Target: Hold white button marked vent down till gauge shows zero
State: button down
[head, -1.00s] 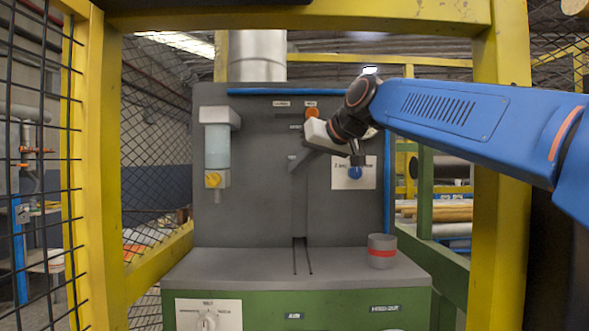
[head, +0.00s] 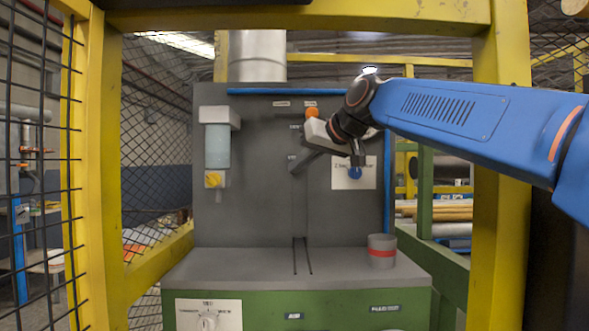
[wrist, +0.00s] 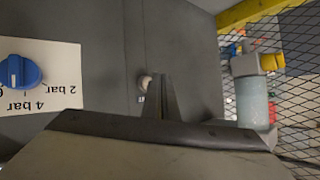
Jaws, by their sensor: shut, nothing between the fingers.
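The white button (wrist: 143,83) shows in the wrist view as a small pale round knob on the grey panel, partly hidden by my fingers. In the head view my gripper covers the place where it would be. My gripper (head: 296,168) is shut and empty in front of the panel. In the wrist view its fingertips (wrist: 160,82) are right beside the button; I cannot tell whether they touch it. The gauge is not readable: only a pale round edge shows behind my wrist in the head view. The small panel labels are too blurred to read surely.
An orange button (head: 312,113) sits above my gripper. A blue knob (head: 355,173) on a white plate marked in bar is to the right; it also shows in the wrist view (wrist: 20,71). A grey cup (head: 381,252) with a red band stands on the ledge. Yellow posts frame the opening.

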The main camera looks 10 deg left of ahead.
jog(key=shift+w, duration=0.1)
jog(key=shift+w+a, duration=0.1)
jog(key=shift+w, duration=0.2)
jog(key=shift+w+a, duration=0.1)
jog(key=shift+w, duration=0.25)
dwell(0.9)
jog(key=shift+s, duration=0.1)
dwell(1.5)
jog(key=shift+s+d, duration=0.2)
jog(key=shift+s, duration=0.45)
jog(key=shift+s, duration=0.15)
jog(key=s, duration=0.2)
jog(key=s+d, duration=0.1)
jog(key=s, duration=0.1)
jog(key=shift+s+d, duration=0.15)
jog(key=shift+s, duration=0.15)
dwell(0.4)
